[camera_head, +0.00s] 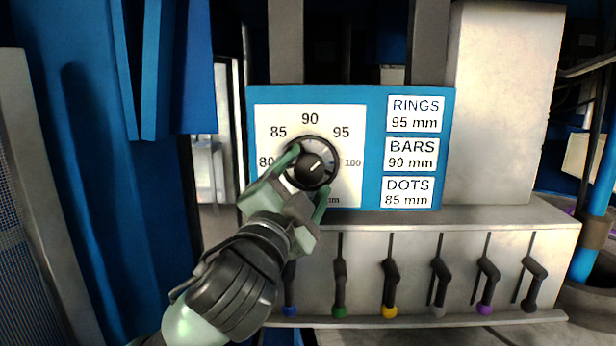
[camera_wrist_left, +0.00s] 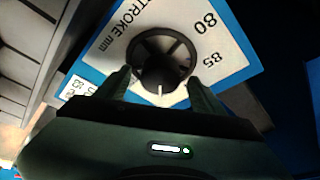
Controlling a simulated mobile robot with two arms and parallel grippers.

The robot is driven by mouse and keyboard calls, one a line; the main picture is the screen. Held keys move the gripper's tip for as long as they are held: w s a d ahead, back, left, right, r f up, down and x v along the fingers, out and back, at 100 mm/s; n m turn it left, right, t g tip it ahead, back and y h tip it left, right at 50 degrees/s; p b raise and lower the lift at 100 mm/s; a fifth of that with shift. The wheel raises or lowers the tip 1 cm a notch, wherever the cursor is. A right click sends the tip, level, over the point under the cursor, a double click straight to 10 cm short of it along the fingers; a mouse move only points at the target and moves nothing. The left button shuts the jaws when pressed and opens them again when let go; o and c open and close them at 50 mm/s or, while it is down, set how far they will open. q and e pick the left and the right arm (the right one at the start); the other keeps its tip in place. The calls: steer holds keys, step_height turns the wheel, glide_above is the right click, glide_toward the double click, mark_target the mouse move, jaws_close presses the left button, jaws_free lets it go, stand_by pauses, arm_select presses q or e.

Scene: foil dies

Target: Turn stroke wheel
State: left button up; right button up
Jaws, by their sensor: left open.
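The stroke wheel (camera_head: 331,168) is a dark ring with spokes and a dark centre knob (camera_head: 309,168) with a white pointer line. It sits on a white dial plate (camera_head: 345,190) marked 80 to 100 mm. In the head view the line points up and right, roughly toward 95. The wheel also shows in the left wrist view (camera_wrist_left: 186,48), with the white line pointing down at the gripper. My left gripper (camera_head: 308,170) is open, with one green finger on each side of the knob. I cannot tell whether the fingers touch it. My right gripper is not in view.
A blue panel (camera_head: 376,150) carries labels: RINGS 95 mm (camera_head: 415,114), BARS 90 mm (camera_head: 411,154), DOTS 85 mm (camera_head: 407,192). Below, a grey housing (camera_head: 500,225) has several levers with coloured tips. A blue column (camera_head: 90,200) stands at the left.

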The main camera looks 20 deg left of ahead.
mark_target(307, 175)
arm_select(q)
steer(key=b+v, duration=0.3)
steer(key=v, duration=0.2)
steer(key=shift+s+f+b, duration=0.2)
steer(key=shift+s+b, duration=0.15)
steer(key=shift+s+a, duration=0.1)
